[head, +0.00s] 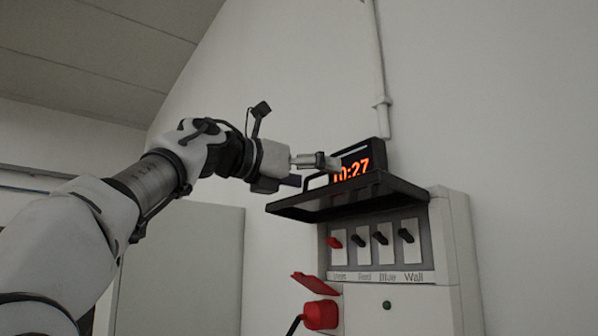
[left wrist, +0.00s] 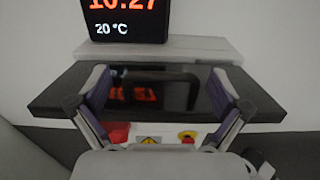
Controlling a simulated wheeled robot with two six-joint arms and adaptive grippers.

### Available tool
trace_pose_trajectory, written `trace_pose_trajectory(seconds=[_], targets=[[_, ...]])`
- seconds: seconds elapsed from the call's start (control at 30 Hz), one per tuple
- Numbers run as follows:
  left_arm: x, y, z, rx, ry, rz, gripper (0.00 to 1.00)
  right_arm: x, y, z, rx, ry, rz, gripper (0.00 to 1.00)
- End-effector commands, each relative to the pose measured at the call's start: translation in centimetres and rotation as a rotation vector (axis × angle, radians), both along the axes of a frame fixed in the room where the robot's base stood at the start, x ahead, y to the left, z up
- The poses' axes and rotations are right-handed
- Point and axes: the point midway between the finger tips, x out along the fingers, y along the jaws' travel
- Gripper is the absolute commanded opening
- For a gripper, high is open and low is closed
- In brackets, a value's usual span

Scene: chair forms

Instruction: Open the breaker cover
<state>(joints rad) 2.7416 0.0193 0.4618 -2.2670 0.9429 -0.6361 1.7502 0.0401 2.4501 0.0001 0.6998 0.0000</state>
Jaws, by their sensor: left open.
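The dark breaker cover (head: 365,197) stands swung up and out from the front of the breaker box (head: 458,245), roughly level, with the switches exposed below it. It also shows in the left wrist view (left wrist: 258,97) as a wide black glossy panel. My left gripper (head: 333,163) is just above the cover's upper side. In the left wrist view its two fingers (left wrist: 160,76) are spread apart over the panel, with nothing held between them. I cannot tell whether a fingertip touches the cover. My right gripper is not in view.
A digital clock (head: 362,167) showing 10:27 stands on top of the box. Labelled switches (head: 382,240), one of them red (head: 333,242), sit under the cover. A red socket with a raised lid (head: 320,314) is lower left. A wall conduit (head: 381,75) runs above.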

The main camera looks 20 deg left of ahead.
Motion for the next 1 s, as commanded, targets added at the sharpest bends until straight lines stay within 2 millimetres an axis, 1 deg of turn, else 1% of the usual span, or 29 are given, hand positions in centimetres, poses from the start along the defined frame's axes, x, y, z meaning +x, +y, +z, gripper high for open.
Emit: trace_pose_trajectory(seconds=[0.3,0.4,1.0], targets=[[-4.2,3.4,0.0,-0.003,0.001,0.001,1.0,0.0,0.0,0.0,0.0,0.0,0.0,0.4],[-4.9,3.8,-0.1,-0.001,0.001,0.001,1.0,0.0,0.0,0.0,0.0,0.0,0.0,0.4],[-5.0,3.9,-0.1,-0.001,0.001,0.001,1.0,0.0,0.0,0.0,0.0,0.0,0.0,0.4]])
